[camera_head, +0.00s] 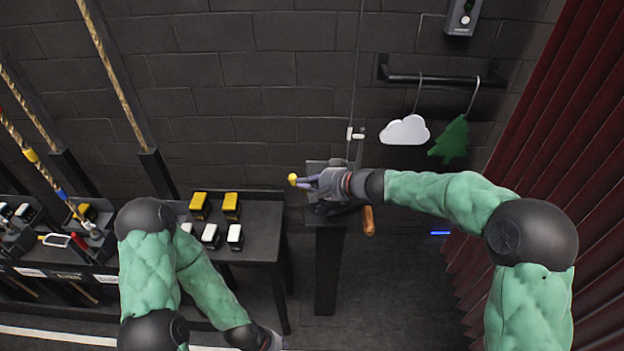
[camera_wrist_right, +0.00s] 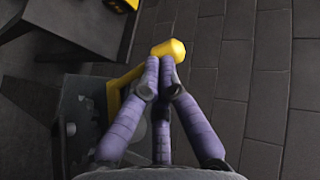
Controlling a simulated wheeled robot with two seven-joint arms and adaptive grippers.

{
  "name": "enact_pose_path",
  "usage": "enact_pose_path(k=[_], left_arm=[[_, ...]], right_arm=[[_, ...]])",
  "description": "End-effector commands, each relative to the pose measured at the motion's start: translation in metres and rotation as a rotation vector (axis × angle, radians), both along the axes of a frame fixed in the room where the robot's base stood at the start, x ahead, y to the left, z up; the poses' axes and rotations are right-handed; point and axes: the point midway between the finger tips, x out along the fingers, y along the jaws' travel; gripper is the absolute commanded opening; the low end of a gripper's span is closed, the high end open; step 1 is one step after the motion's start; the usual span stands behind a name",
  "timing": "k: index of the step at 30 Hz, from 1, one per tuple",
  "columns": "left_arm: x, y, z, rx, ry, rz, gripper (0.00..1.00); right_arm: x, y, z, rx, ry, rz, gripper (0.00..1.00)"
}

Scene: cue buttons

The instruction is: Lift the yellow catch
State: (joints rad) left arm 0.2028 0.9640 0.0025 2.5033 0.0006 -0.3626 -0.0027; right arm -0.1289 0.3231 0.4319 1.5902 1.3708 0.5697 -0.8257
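The yellow catch shows as a rounded yellow knob (camera_head: 292,180) at the left end of my right gripper in the head view. In the right wrist view the knob (camera_wrist_right: 172,47) sits just beyond the fingertips, and a yellow bar runs down to the left behind the fingers. My right gripper (camera_head: 308,182) has its purple fingers drawn together, closed at the catch just under the knob; the exact contact is hidden by the fingers. My left gripper (camera_head: 272,341) is at the bottom edge of the head view, mostly cut off, away from the catch.
A dark post (camera_head: 328,270) stands under my right gripper, with an orange-brown handle (camera_head: 368,221) beside it. To its left, a black table (camera_head: 262,230) carries yellow and white buttons. A white cloud (camera_head: 405,131) and green tree (camera_head: 451,140) hang behind; a red curtain (camera_head: 560,130) is right.

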Motion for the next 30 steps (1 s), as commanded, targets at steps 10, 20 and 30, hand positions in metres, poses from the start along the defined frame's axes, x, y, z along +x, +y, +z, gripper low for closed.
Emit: enact_pose_path(k=[10, 20, 30], left_arm=[[0.000, 0.000, 0.042, 0.000, 0.000, 0.000, 0.40], [0.000, 0.000, 0.054, 0.000, 0.000, 0.000, 0.40], [0.000, 0.000, 0.056, 0.000, 0.000, 0.000, 0.40]], right_arm=[[0.000, 0.019, 0.001, -0.230, -0.001, 0.002, 0.00], [0.000, 0.028, -0.008, -0.331, 0.002, 0.000, 0.00], [0.000, 0.033, -0.012, -0.330, 0.002, 0.001, 0.00]])
